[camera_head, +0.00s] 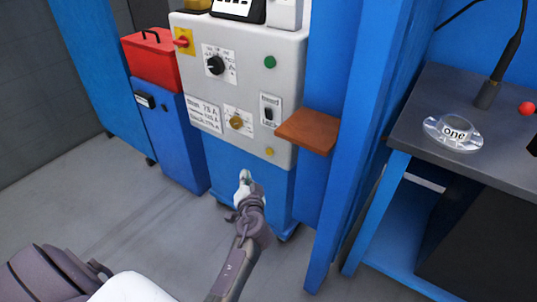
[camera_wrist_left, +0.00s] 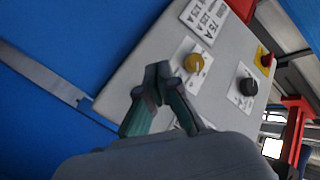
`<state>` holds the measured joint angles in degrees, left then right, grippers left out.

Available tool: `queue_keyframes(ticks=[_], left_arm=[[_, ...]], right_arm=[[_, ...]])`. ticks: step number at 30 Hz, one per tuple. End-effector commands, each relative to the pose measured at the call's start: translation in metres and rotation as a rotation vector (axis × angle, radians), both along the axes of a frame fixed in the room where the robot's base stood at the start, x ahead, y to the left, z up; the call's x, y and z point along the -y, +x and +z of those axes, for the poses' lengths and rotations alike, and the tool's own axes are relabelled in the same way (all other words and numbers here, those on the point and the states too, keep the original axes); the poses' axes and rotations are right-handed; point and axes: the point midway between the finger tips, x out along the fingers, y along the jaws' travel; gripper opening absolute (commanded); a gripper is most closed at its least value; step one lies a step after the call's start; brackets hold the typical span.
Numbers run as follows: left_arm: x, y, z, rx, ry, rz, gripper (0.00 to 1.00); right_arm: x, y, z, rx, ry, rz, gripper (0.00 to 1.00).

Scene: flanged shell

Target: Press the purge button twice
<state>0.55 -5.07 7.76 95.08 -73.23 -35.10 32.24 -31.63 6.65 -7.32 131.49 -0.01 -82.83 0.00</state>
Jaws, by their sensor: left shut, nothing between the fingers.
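The grey machine panel (camera_head: 245,85) stands in front of me on a blue cabinet. It carries a green round button (camera_head: 270,62) at upper right and a small yellow button (camera_head: 269,151) at lower right. I can read no purge label on either. My left gripper (camera_head: 244,176) is shut and empty, just below the panel's lower edge in the head view, apart from both buttons in the picture. In the left wrist view its closed fingertips (camera_wrist_left: 160,72) overlap the panel (camera_wrist_left: 150,60) beside the brass knob (camera_wrist_left: 194,62). Both buttons are out of sight there. My right gripper is not in view.
The panel also has a black dial (camera_head: 215,65), a rocker switch (camera_head: 270,107) and a red-yellow switch (camera_head: 183,39). A brown shelf (camera_head: 308,130) juts out at its right, beside a blue post (camera_head: 360,130). A dark workbench (camera_head: 480,150) stands farther right. Floor is clear at left.

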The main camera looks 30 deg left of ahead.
Motion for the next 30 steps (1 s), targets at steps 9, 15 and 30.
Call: queue_keyframes(ticks=[9,15,30], left_arm=[[0.003,0.036,-0.001,0.001,0.0,0.0,0.0],[0.005,0.063,-0.003,0.0,0.0,-0.001,0.0],[0.007,0.086,-0.001,-0.001,-0.001,0.0,0.0]], right_arm=[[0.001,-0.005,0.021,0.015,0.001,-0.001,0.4],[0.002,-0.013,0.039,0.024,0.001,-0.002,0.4],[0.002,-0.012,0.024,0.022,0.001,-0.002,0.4]])
